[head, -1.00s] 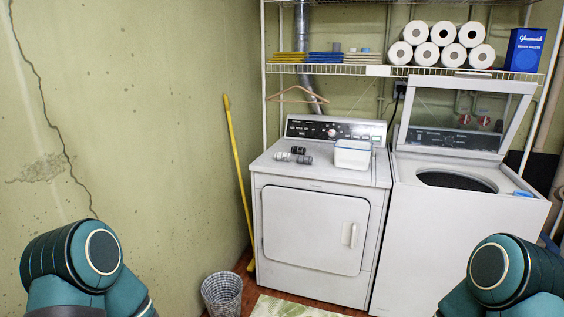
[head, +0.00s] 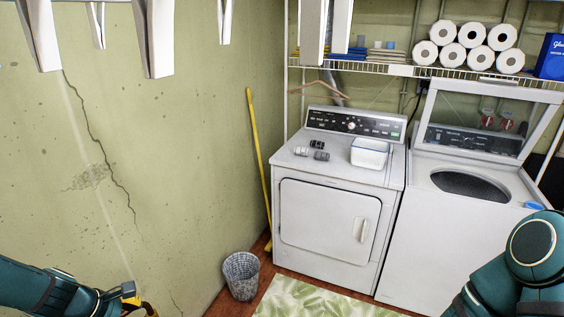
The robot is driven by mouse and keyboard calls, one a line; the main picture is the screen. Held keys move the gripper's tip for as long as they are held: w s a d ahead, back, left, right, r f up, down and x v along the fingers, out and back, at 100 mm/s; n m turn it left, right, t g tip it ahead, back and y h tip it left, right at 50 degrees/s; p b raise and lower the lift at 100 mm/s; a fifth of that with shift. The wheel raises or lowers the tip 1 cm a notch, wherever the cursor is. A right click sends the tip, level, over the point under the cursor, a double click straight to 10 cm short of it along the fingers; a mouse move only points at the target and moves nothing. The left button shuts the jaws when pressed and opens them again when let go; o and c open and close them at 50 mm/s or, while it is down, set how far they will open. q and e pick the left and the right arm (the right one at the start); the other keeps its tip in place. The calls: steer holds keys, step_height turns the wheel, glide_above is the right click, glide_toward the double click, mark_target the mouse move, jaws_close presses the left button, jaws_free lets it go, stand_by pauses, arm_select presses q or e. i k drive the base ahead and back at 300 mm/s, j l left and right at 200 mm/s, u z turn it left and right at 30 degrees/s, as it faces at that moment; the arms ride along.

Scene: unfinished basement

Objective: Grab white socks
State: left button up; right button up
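Three small rolled bundles that look like socks lie on top of the dryer (head: 325,212), left of a white tub. One is a pale, whitish-grey roll (head: 301,151), one is a darker grey roll (head: 321,156), and one is a black roll (head: 317,144) behind them. My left arm enters at the lower left. A small part at its end, perhaps the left gripper (head: 135,302), is cut by the bottom edge, far from the rolls; its fingers are unclear. My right arm shows at the lower right, but its gripper is out of frame.
The white tub (head: 369,153) stands right of the rolls. An open-lidded washer (head: 455,235) adjoins the dryer. A wastebasket (head: 242,275), yellow pole (head: 258,165) and green rug (head: 320,303) are near the dryer. White tapered shapes (head: 155,38) hang in from the top edge.

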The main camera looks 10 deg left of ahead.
mark_target(304, 152)
steer(key=i+l, duration=0.2)
steer(key=i, duration=0.15)
steer(key=i+l, duration=0.2)
steer(key=i, duration=0.15)
steer(key=i+l+z, duration=0.1)
steer(key=i, duration=0.25)
steer(key=i+z, duration=0.15)
steer(key=i, duration=0.4)
steer(key=i+j+z, duration=0.1)
steer(key=i, duration=0.45)
steer(key=i+j+z, duration=0.35)
steer(key=j, duration=0.35)
steer(key=i+j+z, duration=0.2)
steer(key=i+j, duration=0.15)
steer(key=i+j+z, duration=0.2)
steer(key=j, duration=0.25)
